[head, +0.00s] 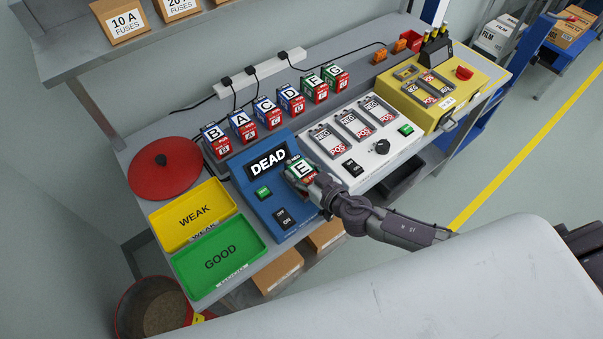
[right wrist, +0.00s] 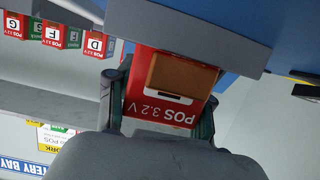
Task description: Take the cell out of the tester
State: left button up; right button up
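The blue tester (head: 258,203) stands on the bench, its display reading DEAD. Cell E (head: 302,169), with a white label and red POS part, is at the tester's right side, below the display. My right gripper (head: 312,182) reaches it from the lower right. In the right wrist view my right gripper (right wrist: 163,108) has a finger on each side of the red cell (right wrist: 160,116), shut on it. A brown patch shows on the cell, beside the blue tester body (right wrist: 200,25). I cannot tell whether the cell is clear of its seat. My left gripper is not in view.
Yellow WEAK tray (head: 178,238) and green GOOD tray (head: 206,289) lie left of the tester. Several lettered cells (head: 243,127) stand in a row behind. A white charger unit (head: 392,149) and yellow unit (head: 460,77) are to the right. A red round lid (head: 150,182) lies left.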

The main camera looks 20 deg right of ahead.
grip_shut()
jog(key=shift+r, duration=0.2)
